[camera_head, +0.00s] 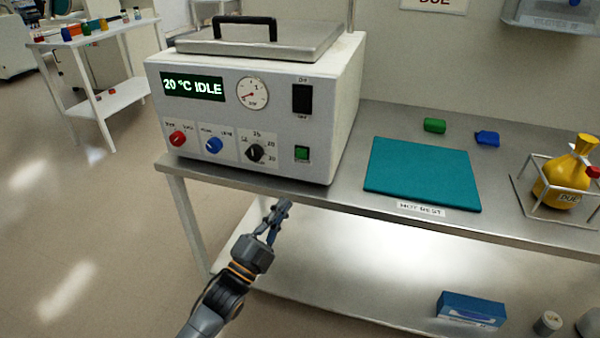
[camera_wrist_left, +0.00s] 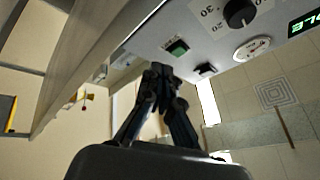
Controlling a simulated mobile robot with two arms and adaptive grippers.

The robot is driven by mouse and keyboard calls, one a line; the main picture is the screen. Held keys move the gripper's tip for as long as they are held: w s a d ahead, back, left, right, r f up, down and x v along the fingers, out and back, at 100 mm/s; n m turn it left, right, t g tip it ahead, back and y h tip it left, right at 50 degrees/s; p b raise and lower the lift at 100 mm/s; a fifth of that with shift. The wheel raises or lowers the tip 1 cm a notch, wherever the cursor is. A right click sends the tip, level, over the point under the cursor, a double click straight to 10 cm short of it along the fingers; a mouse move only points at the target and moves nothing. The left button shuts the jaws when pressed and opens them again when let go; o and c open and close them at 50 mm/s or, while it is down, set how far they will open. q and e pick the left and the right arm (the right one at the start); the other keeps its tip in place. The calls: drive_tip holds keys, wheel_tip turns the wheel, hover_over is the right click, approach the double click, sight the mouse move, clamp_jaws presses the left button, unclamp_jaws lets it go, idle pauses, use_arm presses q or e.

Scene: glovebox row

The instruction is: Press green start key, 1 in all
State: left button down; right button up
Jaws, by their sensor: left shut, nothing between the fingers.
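The green start key (camera_head: 301,153) is a small square button low on the right of the front panel of a white bath unit (camera_head: 213,130). The unit's display reads "20 °C IDLE". My left gripper (camera_head: 279,210) is shut and empty, in front of the bench edge, below and a little left of the key in the head view. In the left wrist view the green key (camera_wrist_left: 177,48) shows just beyond and above the shut fingertips (camera_wrist_left: 160,72), apart from them in the picture. My right gripper is in neither view.
Near the key are a black switch (camera_head: 302,98), a black dial (camera_head: 254,153), a blue knob (camera_head: 213,145) and a red knob (camera_head: 177,138). A teal mat (camera_head: 423,174) lies on the bench to the right, with a yellow flask (camera_head: 562,180) in a wire rack beyond.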

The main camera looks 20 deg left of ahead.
sight(301, 153)
use_arm(q)
drive_tip(key=s+d+r+m+t+h+b, duration=0.1)
drive_tip(key=s+r+m+t+h+b, duration=0.1)
drive_tip(key=r, duration=0.5)
drive_tip(key=shift+s+r+m+h, duration=0.4)
drive_tip(key=shift+s+m+h, duration=0.25)
drive_tip(key=shift+m+h, duration=0.25)
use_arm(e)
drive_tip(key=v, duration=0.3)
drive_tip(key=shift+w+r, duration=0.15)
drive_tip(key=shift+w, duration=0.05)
use_arm(q)
drive_tip(key=shift+w+d+b, duration=0.2)
drive_tip(key=shift+w+b, duration=1.85)
drive_tip(key=shift+w, duration=2.4)
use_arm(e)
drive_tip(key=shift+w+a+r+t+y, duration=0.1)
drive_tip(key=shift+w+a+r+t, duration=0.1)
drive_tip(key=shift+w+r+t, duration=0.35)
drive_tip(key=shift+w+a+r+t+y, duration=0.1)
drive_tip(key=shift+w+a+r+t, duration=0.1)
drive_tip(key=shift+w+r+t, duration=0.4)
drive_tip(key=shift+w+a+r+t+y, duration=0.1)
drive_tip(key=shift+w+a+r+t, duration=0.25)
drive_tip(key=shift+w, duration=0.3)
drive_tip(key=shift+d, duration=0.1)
